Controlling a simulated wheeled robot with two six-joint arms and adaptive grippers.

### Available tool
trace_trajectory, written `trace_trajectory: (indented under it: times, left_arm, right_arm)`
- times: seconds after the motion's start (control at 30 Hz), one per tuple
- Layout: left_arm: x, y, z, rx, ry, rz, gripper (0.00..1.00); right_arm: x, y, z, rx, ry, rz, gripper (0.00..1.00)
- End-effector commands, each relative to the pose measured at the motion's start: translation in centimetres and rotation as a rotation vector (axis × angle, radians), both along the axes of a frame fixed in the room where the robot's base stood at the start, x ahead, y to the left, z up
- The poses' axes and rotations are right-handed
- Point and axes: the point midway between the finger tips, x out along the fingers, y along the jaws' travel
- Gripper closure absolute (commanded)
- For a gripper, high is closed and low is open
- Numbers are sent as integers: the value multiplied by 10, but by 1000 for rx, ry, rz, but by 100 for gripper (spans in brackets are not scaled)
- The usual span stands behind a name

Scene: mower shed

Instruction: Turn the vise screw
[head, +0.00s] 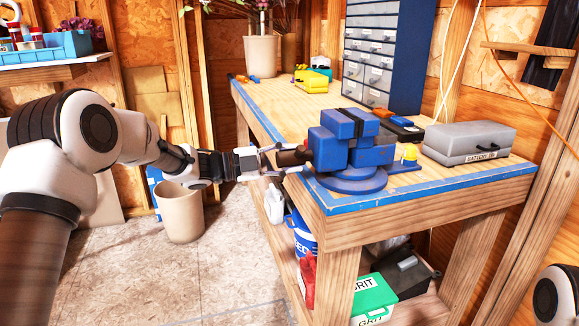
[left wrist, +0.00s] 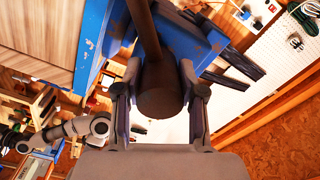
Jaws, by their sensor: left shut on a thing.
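A blue vise (head: 345,152) stands on a round base at the front left corner of the workbench. Its dark brown screw end (head: 290,157) points left toward my left gripper (head: 282,160). The gripper is shut on the screw end, with one finger on each side. In the left wrist view, the round brown end of the vise screw (left wrist: 160,100) sits between the fingers of my left gripper (left wrist: 158,100). A brown bar runs up from it, and the blue vise body (left wrist: 190,40) is behind. My right gripper is out of view.
The wooden workbench (head: 290,110) has a blue edge. A grey battery case (head: 468,143), a yellow-topped item (head: 409,153) and a drawer cabinet (head: 370,60) stand on it. A beige bin (head: 180,212) stands on the floor to the left. A green grit box (head: 373,297) is below the bench.

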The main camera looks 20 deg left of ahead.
Motion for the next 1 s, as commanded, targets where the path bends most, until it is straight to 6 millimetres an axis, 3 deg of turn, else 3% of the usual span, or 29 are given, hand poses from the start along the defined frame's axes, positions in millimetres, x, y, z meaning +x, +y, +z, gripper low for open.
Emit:
trace_trajectory:
  times: [0.03,1.0]
  left_arm:
    - [-1,-1,-6,15,-13,-5,96]
    - [-1,-1,-5,185,-264,-6,96]
  right_arm:
    - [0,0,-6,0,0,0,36]
    - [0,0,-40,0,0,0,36]
